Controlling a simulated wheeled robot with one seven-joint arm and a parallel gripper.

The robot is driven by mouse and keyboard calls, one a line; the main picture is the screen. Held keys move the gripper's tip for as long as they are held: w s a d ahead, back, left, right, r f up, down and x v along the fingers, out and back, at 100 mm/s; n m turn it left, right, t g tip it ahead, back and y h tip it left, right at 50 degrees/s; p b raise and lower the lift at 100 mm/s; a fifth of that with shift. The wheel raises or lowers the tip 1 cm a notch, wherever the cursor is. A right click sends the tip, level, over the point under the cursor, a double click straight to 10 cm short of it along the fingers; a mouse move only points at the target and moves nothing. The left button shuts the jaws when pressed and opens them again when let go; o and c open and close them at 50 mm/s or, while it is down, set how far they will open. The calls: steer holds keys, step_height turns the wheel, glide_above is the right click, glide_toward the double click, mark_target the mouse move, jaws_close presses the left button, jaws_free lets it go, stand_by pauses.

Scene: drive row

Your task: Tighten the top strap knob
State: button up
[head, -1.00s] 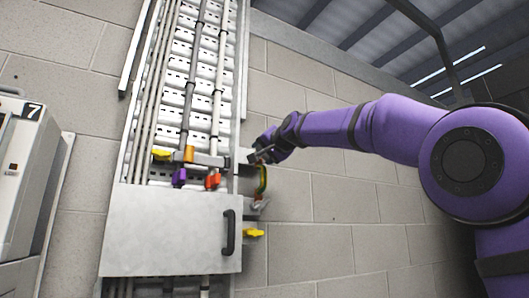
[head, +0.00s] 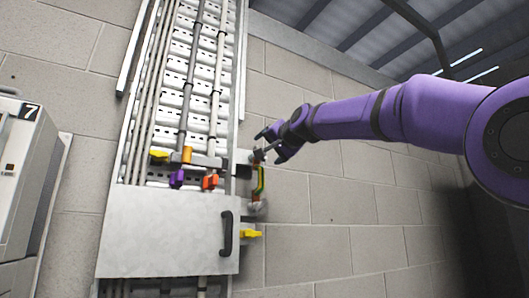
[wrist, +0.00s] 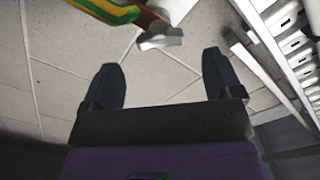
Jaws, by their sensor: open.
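The top strap knob is a grey winged knob (wrist: 160,38) in the wrist view, at the end of a green-and-yellow strap (wrist: 105,10) with a copper-coloured end. In the head view the strap (head: 261,180) hangs beside the cable tray, and the top knob (head: 258,155) is small and partly hard to make out by my fingers. My gripper (head: 268,146) is open beside it. In the wrist view the knob lies beyond and between the two open fingertips of my gripper (wrist: 161,64), with nothing held between them.
A second grey knob (head: 259,208) sits at the strap's lower end, above a yellow handle (head: 250,234). Purple (head: 177,179) and orange (head: 210,182) pieces sit on the tray's cables. A grey cover (head: 165,235) with a black handle stands below. The block wall right of the tray is clear.

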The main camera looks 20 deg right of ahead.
steer(key=s, duration=0.3)
steer(key=s+d, duration=0.1)
steer(key=s, duration=0.1)
steer(key=shift+s, duration=0.4)
steer(key=shift+w+d, duration=0.1)
steer(key=shift+d, duration=0.05)
